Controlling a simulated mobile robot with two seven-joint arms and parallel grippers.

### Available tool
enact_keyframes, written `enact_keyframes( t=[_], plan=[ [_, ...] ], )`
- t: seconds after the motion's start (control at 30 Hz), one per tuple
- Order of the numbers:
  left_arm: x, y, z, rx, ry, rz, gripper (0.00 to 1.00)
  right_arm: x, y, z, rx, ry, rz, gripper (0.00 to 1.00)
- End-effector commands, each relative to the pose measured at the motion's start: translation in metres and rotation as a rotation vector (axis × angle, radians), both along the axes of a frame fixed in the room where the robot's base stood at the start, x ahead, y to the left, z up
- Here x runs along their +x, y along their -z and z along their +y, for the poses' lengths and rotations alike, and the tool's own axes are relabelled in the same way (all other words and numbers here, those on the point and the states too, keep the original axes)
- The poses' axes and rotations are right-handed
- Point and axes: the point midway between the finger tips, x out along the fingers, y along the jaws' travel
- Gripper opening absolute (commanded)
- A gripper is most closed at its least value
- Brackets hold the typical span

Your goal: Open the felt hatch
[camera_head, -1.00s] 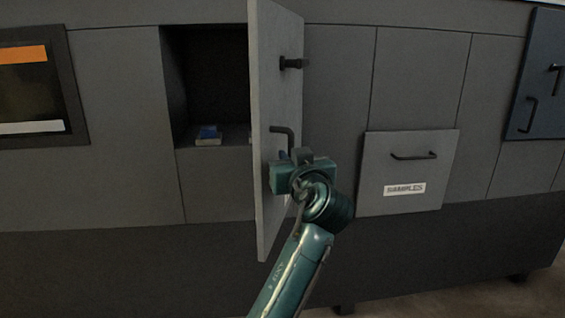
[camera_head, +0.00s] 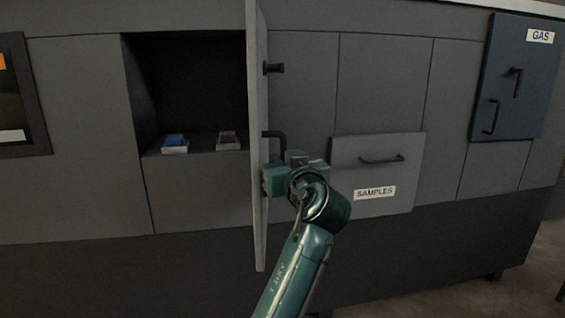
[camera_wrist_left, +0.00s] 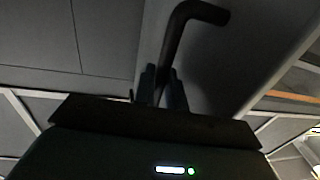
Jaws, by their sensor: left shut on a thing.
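The hatch (camera_head: 257,215) is a tall light-grey door standing open, swung out so that it shows nearly edge-on in the head view. It has a black L-shaped handle (camera_head: 274,135) and a black knob (camera_head: 273,68) above it. My left gripper (camera_head: 272,152) is at the handle's lower end. In the left wrist view, the fingers (camera_wrist_left: 163,86) are shut on the black handle (camera_wrist_left: 182,28), whose bent top sticks out above them. Any felt label on the door is not visible. My right gripper is not in view.
The dark compartment (camera_head: 195,85) behind the hatch holds a blue-topped block (camera_head: 175,143) and a dark-topped block (camera_head: 228,140). A SAMPLES drawer (camera_head: 400,150) is on the right. A dark blue GAS panel (camera_head: 520,80) is farther right.

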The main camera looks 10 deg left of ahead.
Motion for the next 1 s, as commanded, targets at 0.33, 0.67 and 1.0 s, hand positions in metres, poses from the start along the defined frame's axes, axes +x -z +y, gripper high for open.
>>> enact_keyframes(
  t=[0.33,0.67,1.0],
  plan=[
    [0.000,0.000,0.000,0.000,0.000,0.000,0.17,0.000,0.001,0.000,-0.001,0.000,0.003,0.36],
    [-0.027,0.002,-0.016,-0.004,0.003,0.000,0.17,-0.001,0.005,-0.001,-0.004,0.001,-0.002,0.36],
    [-0.064,0.001,-0.036,0.000,0.000,0.001,0.17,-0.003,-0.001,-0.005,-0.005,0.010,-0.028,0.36]
  ],
)
